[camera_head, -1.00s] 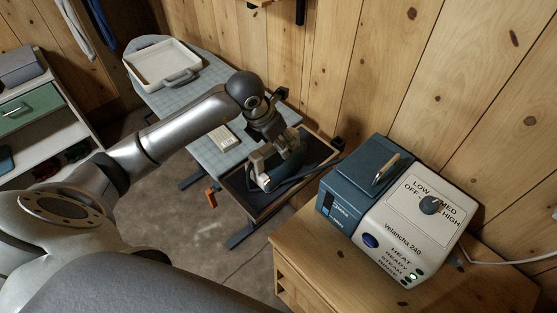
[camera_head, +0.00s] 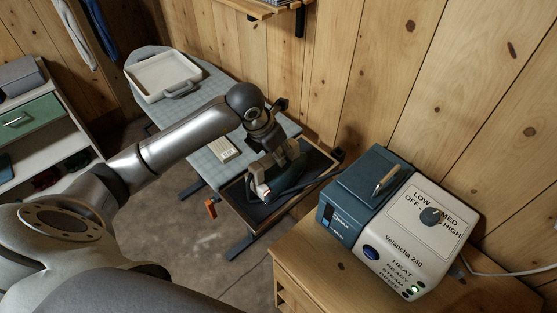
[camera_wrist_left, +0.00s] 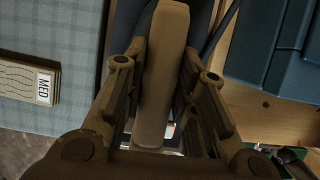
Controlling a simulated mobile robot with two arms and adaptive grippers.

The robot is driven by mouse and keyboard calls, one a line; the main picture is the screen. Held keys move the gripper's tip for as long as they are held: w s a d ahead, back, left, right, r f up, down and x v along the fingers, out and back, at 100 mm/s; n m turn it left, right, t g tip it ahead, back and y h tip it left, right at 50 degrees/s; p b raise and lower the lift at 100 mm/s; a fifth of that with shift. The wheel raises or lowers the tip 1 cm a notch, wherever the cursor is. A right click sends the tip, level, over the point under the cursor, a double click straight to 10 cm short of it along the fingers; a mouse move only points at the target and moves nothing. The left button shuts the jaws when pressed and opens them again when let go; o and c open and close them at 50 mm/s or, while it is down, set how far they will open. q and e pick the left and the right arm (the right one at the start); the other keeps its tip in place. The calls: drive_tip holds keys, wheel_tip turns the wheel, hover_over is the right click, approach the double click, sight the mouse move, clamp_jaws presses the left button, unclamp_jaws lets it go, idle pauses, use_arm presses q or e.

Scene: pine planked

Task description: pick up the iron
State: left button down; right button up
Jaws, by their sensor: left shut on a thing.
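The iron (camera_head: 293,168) has a dark teal body and sits at the tray on the end of the ironing board. My left gripper (camera_head: 270,165) reaches down over it from the left. In the left wrist view the gripper (camera_wrist_left: 162,95) has a finger on each side of the iron's grey-brown handle (camera_wrist_left: 163,60) and is shut on it. Whether the iron's sole touches the tray is hidden by the gripper. My right gripper is in neither view.
A white bin (camera_head: 150,76) and a small light block (camera_head: 224,150) are on the board. The Velancha 240 steam station (camera_head: 400,240) stands on a wooden cabinet (camera_head: 315,265) at right. The plank wall is close behind.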

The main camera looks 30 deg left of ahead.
use_arm(q)
drive_tip(key=shift+w+r, duration=0.1)
drive_tip(key=shift+r, duration=0.15)
drive_tip(key=shift+r+b, duration=0.9)
drive_tip(key=shift+r, duration=0.45)
drive_tip(key=s+r, duration=0.1)
drive_tip(key=r, duration=0.1)
drive_tip(key=s+a+r+b, duration=0.1)
drive_tip(key=s+r, duration=0.1)
drive_tip(key=s+a+r+b, duration=0.1)
drive_tip(key=s+r, duration=0.1)
drive_tip(key=shift+s, duration=0.2)
drive_tip(key=s+a+r+b, duration=0.2)
drive_tip(key=s+r+b, duration=0.1)
drive_tip(key=s, duration=0.5)
drive_tip(key=shift+a+r, duration=0.3)
drive_tip(key=shift+r, duration=0.2)
drive_tip(key=c, duration=1.9)
unclamp_jaws()
drive_tip(key=c, duration=0.3)
drive_tip(key=shift+w, duration=0.1)
